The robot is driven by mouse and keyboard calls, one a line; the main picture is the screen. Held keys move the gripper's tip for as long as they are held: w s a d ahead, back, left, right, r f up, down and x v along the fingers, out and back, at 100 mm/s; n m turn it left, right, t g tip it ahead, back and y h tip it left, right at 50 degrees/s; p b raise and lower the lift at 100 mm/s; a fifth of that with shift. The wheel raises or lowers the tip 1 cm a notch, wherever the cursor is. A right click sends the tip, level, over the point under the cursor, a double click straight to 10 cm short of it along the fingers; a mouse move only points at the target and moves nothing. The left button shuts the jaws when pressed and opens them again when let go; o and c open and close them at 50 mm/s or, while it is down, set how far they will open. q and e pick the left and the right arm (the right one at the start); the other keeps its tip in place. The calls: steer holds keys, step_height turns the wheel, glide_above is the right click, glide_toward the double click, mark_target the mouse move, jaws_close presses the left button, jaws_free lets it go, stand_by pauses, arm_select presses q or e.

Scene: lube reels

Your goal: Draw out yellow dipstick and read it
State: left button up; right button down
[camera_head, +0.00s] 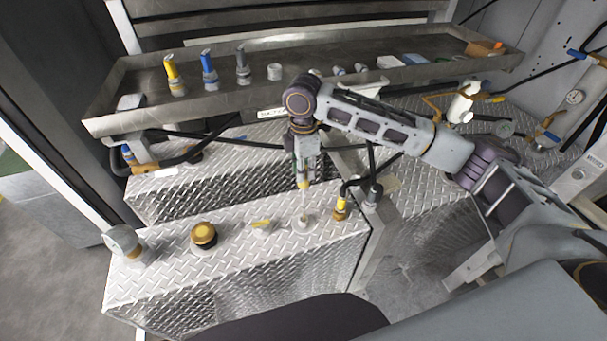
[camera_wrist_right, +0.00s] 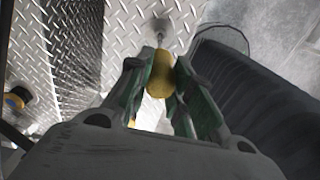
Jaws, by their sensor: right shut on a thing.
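The yellow dipstick (camera_head: 303,184) shows as a yellow knob under my right gripper in the head view, with a thin shaft below it. The shaft reaches down toward a round fitting (camera_head: 304,223) on top of the diamond-plate tank (camera_head: 240,262). In the right wrist view the yellow knob (camera_wrist_right: 160,75) sits between the green fingers of my right gripper (camera_wrist_right: 160,80), which is shut on it. Whether the shaft's lower end is still inside the fitting, I cannot tell. Any marks on the shaft are too small to read. My left gripper is not in view.
A metal tray (camera_head: 130,103) with nozzles runs behind. Black hoses lie close to the right of the gripper.

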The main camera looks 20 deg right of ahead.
steer(key=shift+r, duration=5.55)
steer(key=shift+d, duration=0.1)
